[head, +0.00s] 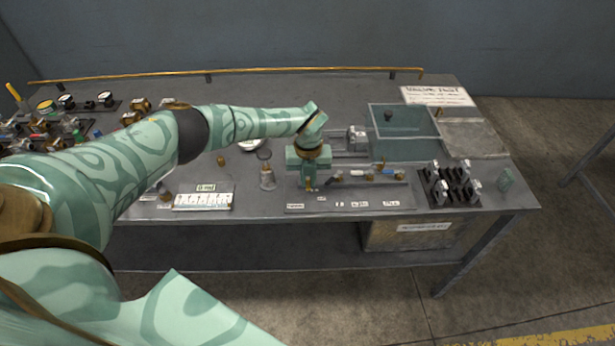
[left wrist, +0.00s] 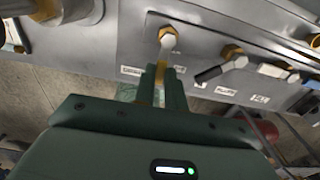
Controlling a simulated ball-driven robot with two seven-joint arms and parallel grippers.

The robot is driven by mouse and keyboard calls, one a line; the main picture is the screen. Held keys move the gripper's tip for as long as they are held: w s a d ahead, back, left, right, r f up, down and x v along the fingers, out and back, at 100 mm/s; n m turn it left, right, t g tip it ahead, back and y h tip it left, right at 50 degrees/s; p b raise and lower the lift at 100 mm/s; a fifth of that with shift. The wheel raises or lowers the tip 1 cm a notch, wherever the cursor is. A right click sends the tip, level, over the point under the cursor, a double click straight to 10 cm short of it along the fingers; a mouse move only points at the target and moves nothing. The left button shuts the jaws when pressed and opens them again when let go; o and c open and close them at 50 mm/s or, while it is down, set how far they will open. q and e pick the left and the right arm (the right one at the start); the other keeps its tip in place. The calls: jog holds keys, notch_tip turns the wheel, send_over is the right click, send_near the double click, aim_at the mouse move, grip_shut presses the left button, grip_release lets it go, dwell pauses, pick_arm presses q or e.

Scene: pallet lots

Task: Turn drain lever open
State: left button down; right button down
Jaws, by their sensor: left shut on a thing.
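The valve panel (head: 350,205) lies along the front of the table, with small labels on its front edge. My left gripper (head: 311,187) reaches down at the panel's left end. In the left wrist view, a valve with a silver stem and yellow collar (left wrist: 167,38) stands just beyond the fingertips. My right gripper is not in view.

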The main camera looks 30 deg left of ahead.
aim_at(309, 183)
pick_arm(q)
jog(key=shift+r, duration=0.1)
jog(key=c, duration=1.5)
grip_release()
jog(key=shift+o, duration=0.2)
notch_tip(309, 183, up, 16)
jog(key=p, duration=0.2)
jog(key=shift+r, duration=0.1)
